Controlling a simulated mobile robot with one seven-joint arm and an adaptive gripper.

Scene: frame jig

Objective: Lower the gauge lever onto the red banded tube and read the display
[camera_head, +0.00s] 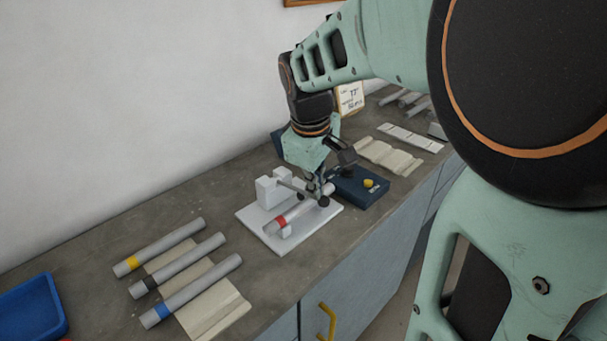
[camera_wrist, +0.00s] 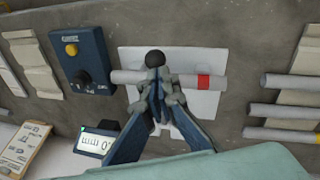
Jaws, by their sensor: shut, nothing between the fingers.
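The red banded tube (camera_head: 298,214) lies in a white jig (camera_head: 251,222) on the counter. In the wrist view the tube (camera_wrist: 125,76) runs across the white plate, its red band (camera_wrist: 204,82) to the right of my gripper. My gripper (camera_wrist: 157,88) is shut and empty, with its tips over the tube and close to the lever's black knob (camera_wrist: 155,58). The gauge lever (camera_head: 291,186) reaches from the jig's upright toward the tube; I cannot tell whether it touches it. The display (camera_wrist: 96,146) is partly covered by a finger; its full reading is hidden.
A navy box with a yellow button (camera_head: 369,183) stands right beside the jig. Tubes with yellow (camera_head: 160,246), black (camera_head: 178,264) and blue (camera_head: 198,289) bands lie on a pale rack at front left. A blue tray (camera_head: 30,310) is at far left. Pale blocks (camera_head: 388,157) lie behind.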

